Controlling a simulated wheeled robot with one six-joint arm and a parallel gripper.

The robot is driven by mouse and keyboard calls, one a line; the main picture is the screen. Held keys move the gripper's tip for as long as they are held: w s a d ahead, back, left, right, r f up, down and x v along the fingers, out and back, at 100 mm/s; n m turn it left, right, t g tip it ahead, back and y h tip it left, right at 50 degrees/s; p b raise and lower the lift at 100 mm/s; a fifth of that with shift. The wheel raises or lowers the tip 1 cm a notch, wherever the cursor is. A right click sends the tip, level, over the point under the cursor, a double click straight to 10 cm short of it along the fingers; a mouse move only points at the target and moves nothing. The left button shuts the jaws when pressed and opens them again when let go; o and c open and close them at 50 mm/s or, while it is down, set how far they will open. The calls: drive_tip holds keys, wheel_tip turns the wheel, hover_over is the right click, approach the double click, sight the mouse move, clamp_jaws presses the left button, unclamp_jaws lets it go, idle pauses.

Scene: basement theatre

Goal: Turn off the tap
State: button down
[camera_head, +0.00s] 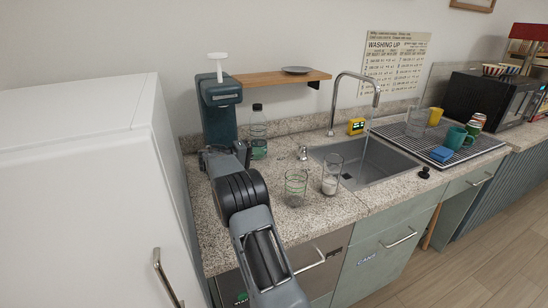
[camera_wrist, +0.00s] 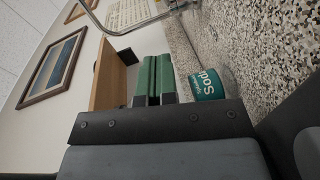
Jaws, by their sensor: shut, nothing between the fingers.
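The chrome tap (camera_head: 340,98) rises behind the sink (camera_head: 376,170) and arches over it in the head view. A thin stream of water seems to fall from its spout into the basin. A small chrome fitting (camera_head: 302,153) stands on the counter left of the sink; I cannot tell if it is the tap's handle. In the wrist view, part of the tap's curved pipe (camera_wrist: 92,14) shows at the top. My gripper (camera_wrist: 153,78) has its green fingers together and empty. It is left of the tap, near the bottle; the arm hides its fingers in the head view.
A clear bottle (camera_head: 258,130) with a teal label (camera_wrist: 207,84) stands near my gripper. Two glasses, one empty (camera_head: 296,187) and one part-filled (camera_head: 332,175), stand before the sink. A wooden shelf (camera_head: 268,79) hangs behind. A teal machine (camera_head: 219,110) stands left.

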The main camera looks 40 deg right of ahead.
drive_tip(key=p, duration=0.1)
approach(301, 150)
drive_tip(key=shift+w+d, duration=0.8)
drive_tip(key=shift+d, duration=0.15)
drive_tip(key=shift+s+d+f+p, duration=0.2)
drive_tip(key=shift+s+d, duration=0.2)
drive_tip(key=shift+s, duration=0.2)
drive_tip(key=shift+s+d+f+p, duration=0.1)
drive_tip(key=shift+s+d+p, duration=0.1)
drive_tip(key=shift+s+d, duration=0.35)
drive_tip(key=shift+s+d+f, duration=0.2)
drive_tip(key=shift+s+d, duration=0.05)
drive_tip(key=shift+s, duration=0.3)
